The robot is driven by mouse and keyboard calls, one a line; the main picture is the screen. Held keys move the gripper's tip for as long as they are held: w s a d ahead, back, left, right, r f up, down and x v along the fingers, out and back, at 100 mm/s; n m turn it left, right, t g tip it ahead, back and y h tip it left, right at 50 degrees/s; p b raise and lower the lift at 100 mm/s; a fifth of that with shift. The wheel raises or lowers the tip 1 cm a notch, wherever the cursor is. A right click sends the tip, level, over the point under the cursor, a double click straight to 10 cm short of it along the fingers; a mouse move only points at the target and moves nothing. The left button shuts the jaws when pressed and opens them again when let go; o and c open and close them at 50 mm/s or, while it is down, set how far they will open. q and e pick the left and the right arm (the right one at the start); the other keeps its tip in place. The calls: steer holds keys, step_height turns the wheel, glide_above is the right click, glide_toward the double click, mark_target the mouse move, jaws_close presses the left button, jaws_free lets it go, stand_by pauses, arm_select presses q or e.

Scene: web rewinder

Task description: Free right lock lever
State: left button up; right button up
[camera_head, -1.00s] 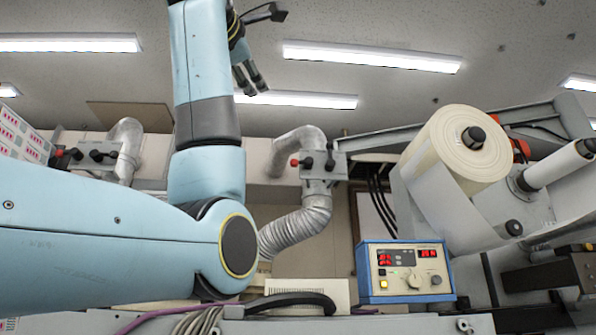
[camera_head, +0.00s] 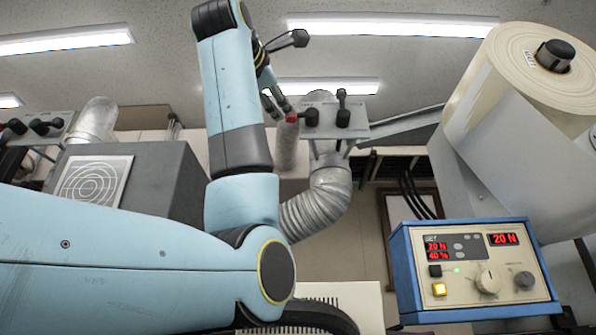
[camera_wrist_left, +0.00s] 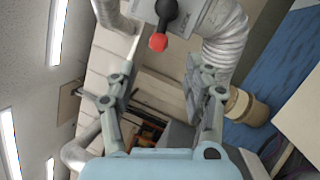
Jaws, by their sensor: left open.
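A grey bracket (camera_head: 325,131) on the duct carries a black lever with a red tip (camera_head: 291,117) pointing left and a black upright lever (camera_head: 343,108) to its right. I cannot tell from the pictures which one is the right lock lever. My left gripper (camera_head: 277,106) is open and empty, with its fingers just left of the red tip. In the left wrist view the red-tipped lever (camera_wrist_left: 158,42) lies ahead of and between the open fingers (camera_wrist_left: 157,80), and I see no contact. My right gripper is not in view.
A blue control box (camera_head: 472,266) with red displays stands at lower right. A large white roll (camera_head: 530,80) hangs above it. A flexible duct (camera_head: 318,205) runs below the bracket. A dark box (camera_head: 140,175) and another bracket with black levers (camera_head: 35,127) are at left.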

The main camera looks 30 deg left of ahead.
mark_target(291, 117)
arm_select(q)
steer(key=p+x, duration=0.5)
steer(key=x, duration=0.5)
steer(key=shift+w+r, duration=0.1)
steer(key=shift+r, duration=0.1)
steer(key=shift+c, duration=0.3)
jaws_close()
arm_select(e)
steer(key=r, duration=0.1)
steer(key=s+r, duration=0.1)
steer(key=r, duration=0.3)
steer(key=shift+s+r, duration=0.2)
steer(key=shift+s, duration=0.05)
